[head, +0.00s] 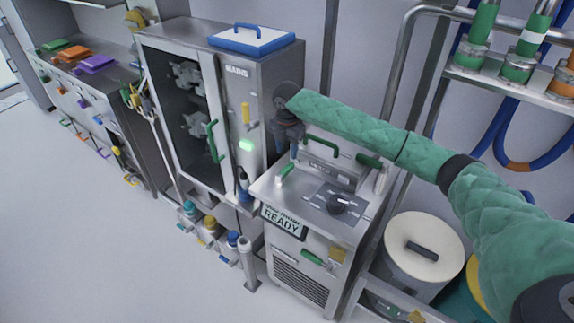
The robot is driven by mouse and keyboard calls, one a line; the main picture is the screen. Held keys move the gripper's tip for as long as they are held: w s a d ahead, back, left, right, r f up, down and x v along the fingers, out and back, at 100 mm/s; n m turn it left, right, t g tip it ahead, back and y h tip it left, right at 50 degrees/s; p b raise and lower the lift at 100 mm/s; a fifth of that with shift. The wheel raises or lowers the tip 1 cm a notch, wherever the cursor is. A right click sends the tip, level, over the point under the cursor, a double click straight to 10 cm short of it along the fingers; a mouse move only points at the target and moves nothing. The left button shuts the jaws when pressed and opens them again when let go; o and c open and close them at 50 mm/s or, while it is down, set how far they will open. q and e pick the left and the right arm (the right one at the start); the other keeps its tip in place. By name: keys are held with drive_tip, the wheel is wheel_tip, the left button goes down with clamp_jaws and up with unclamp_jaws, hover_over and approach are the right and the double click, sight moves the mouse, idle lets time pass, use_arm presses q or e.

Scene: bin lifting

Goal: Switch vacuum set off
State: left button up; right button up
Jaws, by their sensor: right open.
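The vacuum set (312,262) is a steel floor unit in the middle of the head view. Its front carries a sign (284,221) whose large word reads READY. On its sloping top is a dark rotary knob (338,204) on a dark plate. A small green-handled lever (285,171) stands left of the knob, and a green handle (322,145) sits on the box behind. My right gripper (291,136) is open above the unit's back left corner, apart from the knob. Its fingers are small and partly unclear against the cabinet. My left gripper is out of view.
A glass-door cabinet (190,110) with a blue-rimmed tray (252,40) on top stands close left. Several bottles (210,223) stand on low holders before it. A lidded drum (424,247) and a pipe rack (404,50) stand right. The left floor is clear.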

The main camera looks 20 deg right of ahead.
sight(288, 167)
drive_tip(key=shift+d, duration=0.15)
drive_tip(key=shift+w+f, duration=0.1)
drive_tip(key=shift+f, duration=0.05)
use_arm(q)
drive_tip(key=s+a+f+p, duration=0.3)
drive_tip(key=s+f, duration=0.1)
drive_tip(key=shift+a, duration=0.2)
use_arm(e)
drive_tip(key=shift+f, duration=3.65)
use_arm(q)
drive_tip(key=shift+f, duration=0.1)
use_arm(e)
drive_tip(key=shift+c, duration=0.4)
clamp_jaws()
